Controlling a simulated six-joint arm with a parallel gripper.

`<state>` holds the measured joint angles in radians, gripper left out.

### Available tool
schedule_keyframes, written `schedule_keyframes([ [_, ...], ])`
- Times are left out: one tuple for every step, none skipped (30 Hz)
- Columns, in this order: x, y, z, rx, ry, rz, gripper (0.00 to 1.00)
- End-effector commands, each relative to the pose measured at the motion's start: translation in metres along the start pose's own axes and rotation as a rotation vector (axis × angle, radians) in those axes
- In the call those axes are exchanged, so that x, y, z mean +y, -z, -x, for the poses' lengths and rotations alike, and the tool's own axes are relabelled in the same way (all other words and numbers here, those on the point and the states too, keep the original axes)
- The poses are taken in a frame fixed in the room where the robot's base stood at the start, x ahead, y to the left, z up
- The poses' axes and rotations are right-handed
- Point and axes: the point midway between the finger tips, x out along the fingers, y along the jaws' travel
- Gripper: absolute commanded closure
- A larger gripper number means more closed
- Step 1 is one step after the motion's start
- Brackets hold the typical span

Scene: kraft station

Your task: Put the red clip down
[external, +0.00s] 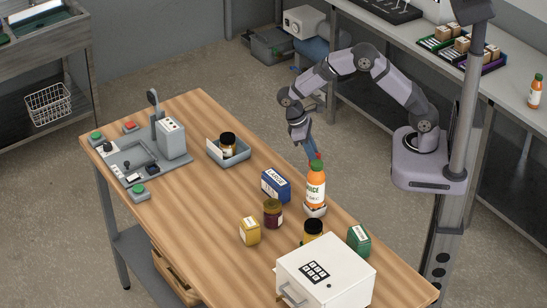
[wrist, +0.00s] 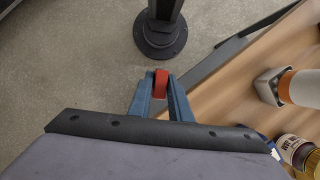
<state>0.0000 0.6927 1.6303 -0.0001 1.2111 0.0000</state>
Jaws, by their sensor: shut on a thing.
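The red clip (wrist: 160,84) is between the blue fingertips of my gripper (wrist: 159,98) in the wrist view. My gripper is shut on it and points downward. In the external view my gripper (external: 313,153) hangs in the air near the table's far right edge, just above and behind the orange juice bottle (external: 316,188). The clip is mostly hidden there. In the wrist view, grey floor shows behind the clip, and the wooden table (wrist: 232,92) lies to its right.
The juice bottle stands in a small pale holder (external: 315,211). A blue box (external: 276,185), a dark jar (external: 273,212), a yellow container (external: 250,231) and a white safe (external: 326,272) stand nearby. A grey tray (external: 230,158) holds a jar. Bare wood (external: 195,195) lies at the front left.

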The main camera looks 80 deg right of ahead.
Motion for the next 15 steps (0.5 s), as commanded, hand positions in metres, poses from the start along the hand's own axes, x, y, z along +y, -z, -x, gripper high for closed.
schedule_keyframes([
  [0.000,0.000,0.001,0.000,0.000,0.000,1.00],
  [0.000,0.000,0.002,0.001,0.000,0.000,1.00],
  [0.000,-0.001,0.004,0.002,0.000,0.000,1.00],
  [0.000,-0.002,0.006,0.003,0.000,0.000,1.00],
  [0.000,-0.003,0.009,0.003,0.000,0.000,1.00],
  [0.000,-0.005,0.014,0.004,0.000,0.000,1.00],
  [0.000,-0.006,0.019,0.005,0.000,0.000,1.00],
  [0.000,-0.009,0.025,0.006,0.000,0.000,1.00],
  [0.000,-0.012,0.033,0.007,0.000,0.000,1.00],
  [0.000,-0.015,0.039,0.006,0.000,0.000,1.00],
  [0.000,-0.017,0.046,0.008,0.000,0.000,1.00],
  [0.000,-0.022,0.057,0.008,0.000,0.000,1.00],
  [0.000,-0.024,0.062,0.007,0.000,0.000,1.00],
  [0.000,-0.027,0.069,0.007,0.000,0.000,1.00],
  [0.000,-0.031,0.080,0.008,0.001,0.000,1.00],
])
